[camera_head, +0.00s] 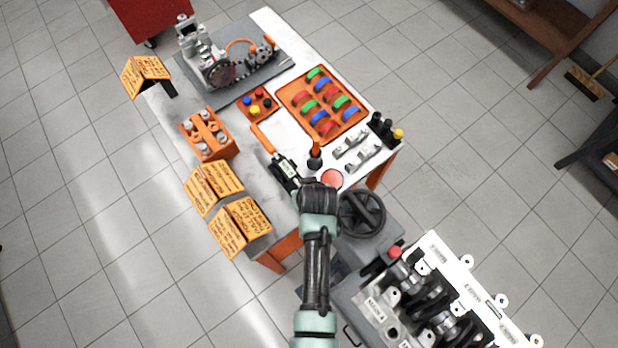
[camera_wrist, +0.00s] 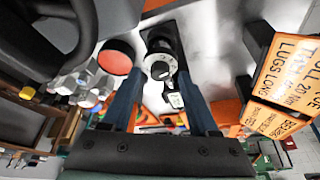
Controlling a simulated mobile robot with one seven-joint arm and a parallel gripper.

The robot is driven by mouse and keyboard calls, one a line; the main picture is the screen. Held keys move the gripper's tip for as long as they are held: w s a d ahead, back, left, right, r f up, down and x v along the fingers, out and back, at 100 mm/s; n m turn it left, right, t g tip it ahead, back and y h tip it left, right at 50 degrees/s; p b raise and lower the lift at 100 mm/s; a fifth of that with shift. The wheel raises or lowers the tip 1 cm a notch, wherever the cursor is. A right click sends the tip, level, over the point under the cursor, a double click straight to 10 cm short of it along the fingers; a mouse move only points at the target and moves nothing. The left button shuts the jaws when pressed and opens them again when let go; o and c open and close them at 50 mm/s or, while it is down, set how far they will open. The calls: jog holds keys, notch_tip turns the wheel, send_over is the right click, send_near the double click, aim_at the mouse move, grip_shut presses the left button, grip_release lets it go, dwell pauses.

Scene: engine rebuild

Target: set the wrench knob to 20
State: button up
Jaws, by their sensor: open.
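The wrench (camera_head: 285,168) lies on the work table, with an orange handle (camera_head: 262,137) and a dark body with a pale label. Its dark round knob (camera_wrist: 160,66) shows in the wrist view, with a pale marked ring around it. The ring's numbers are too small to read. My gripper (camera_wrist: 159,80) is open, with its two blue fingers on either side of the knob in the picture. I cannot tell whether they touch it. In the head view my arm's end hides the knob end of the wrench.
A red round disc (camera_head: 332,178) and a black handwheel (camera_head: 362,213) are close to my gripper. Orange signs (camera_head: 247,218) stand at the left table edge. A black-and-orange tool (camera_head: 315,155) stands behind. An engine block (camera_head: 440,300) is at front right.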

jog(key=a+v, duration=0.1)
jog(key=v, duration=1.1)
jog(key=shift+s+d+r+b, duration=0.2)
jog(key=shift+d+r+b, duration=0.25)
jog(key=shift+d, duration=0.1)
